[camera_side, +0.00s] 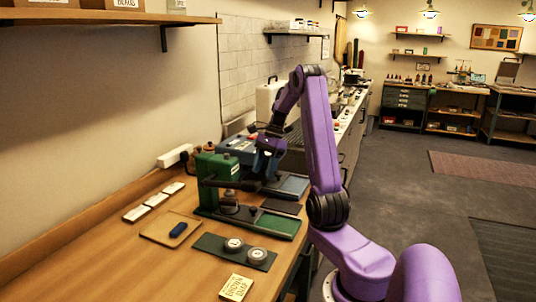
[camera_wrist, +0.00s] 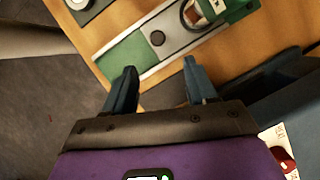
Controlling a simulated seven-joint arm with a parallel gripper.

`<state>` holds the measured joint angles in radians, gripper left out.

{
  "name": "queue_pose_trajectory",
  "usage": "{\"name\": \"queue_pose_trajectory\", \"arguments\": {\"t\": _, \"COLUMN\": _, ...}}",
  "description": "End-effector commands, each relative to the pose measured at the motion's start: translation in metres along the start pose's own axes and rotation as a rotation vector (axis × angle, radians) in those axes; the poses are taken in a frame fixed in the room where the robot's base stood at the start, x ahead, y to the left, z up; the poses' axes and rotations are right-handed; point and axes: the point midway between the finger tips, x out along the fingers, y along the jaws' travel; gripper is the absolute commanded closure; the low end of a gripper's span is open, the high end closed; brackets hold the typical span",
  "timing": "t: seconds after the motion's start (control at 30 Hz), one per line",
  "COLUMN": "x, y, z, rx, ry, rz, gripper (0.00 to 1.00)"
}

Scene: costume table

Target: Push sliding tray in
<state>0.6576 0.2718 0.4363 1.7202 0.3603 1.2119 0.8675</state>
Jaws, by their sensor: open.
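A green press (camera_side: 212,180) stands on the wooden bench, with a long flat tray (camera_side: 278,225) with a green pad reaching out toward the bench's front edge. My gripper (camera_side: 270,150) is in the air above the trays, near the blue press. In the wrist view my gripper (camera_wrist: 160,72) is open, with nothing between its fingers. I cannot tell its exact height above the trays.
A dark mat (camera_side: 206,243) with two round tins lies in front of the green press. A tan board (camera_side: 160,232) with a dark blue object and a yellow label card (camera_side: 236,288) are nearby.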

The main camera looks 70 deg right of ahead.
Motion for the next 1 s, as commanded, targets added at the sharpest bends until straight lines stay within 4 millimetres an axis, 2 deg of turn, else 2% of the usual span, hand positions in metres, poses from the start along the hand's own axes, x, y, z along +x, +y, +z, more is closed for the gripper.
{"name": "queue_pose_trajectory", "arguments": {"t": 0.1, "x": -0.023, "y": 0.000, "z": -0.001, "rx": 0.001, "ry": 0.003, "rz": -0.004, "gripper": 0.43}}
{"name": "queue_pose_trajectory", "arguments": {"t": 0.33, "x": -0.047, "y": -0.001, "z": 0.000, "rx": 0.000, "ry": 0.001, "rz": -0.002, "gripper": 0.43}}
{"name": "queue_pose_trajectory", "arguments": {"t": 0.87, "x": -0.051, "y": 0.000, "z": 0.000, "rx": 0.000, "ry": 0.000, "rz": -0.001, "gripper": 0.43}}
{"name": "queue_pose_trajectory", "arguments": {"t": 1.0, "x": -0.048, "y": -0.002, "z": 0.011, "rx": -0.034, "ry": 0.000, "rz": 0.007, "gripper": 0.43}}
